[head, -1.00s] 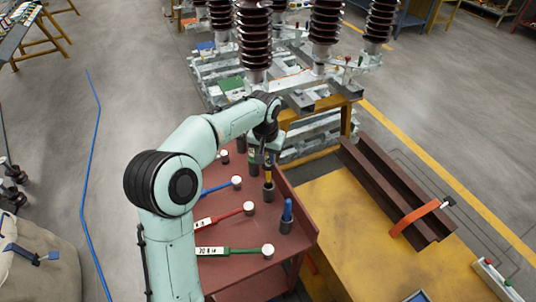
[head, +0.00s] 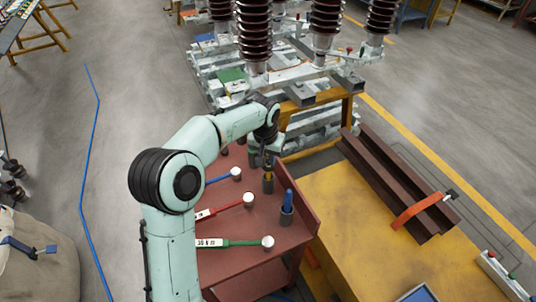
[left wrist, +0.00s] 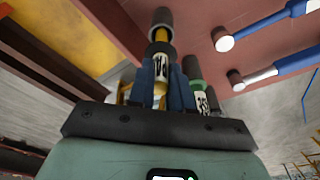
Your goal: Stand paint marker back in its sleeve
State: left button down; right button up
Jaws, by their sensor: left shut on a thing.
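My left gripper (head: 268,160) is shut on the paint marker, which has a yellow band and a white label with black print. The marker (left wrist: 161,68) stands between the two fingers in the left wrist view. Its yellow end meets the mouth of a dark grey sleeve (left wrist: 162,18) and seems to be partly inside; how deep I cannot tell. In the head view this sleeve (head: 268,187) stands on the red-brown cart, directly under the gripper. A green-banded marker (left wrist: 200,98) stands beside the held one. My right gripper is not in view.
A blue marker (head: 287,199) stands in its own sleeve nearby. Blue, red and green-handled tools with white round ends (head: 267,242) lie on the cart (head: 250,262). A raised cart edge (head: 304,203) runs along the right. An insulator frame (head: 300,95) stands behind.

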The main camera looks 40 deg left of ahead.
aim_at(268, 166)
pick_arm(q)
jog(key=shift+f+b, duration=1.25)
jog(key=shift+f, duration=1.4)
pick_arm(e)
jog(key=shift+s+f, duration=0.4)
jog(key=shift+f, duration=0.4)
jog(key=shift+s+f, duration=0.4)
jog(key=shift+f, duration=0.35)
pick_arm(q)
jog(key=c, duration=1)
grip_release()
jog(key=shift+o, duration=0.2)
notch_tip(268, 166, up, 13)
jog(key=s+p, duration=0.1)
jog(key=s, duration=0.1)
jog(key=shift+d+r, duration=0.15)
jog(key=shift+d, duration=0.15)
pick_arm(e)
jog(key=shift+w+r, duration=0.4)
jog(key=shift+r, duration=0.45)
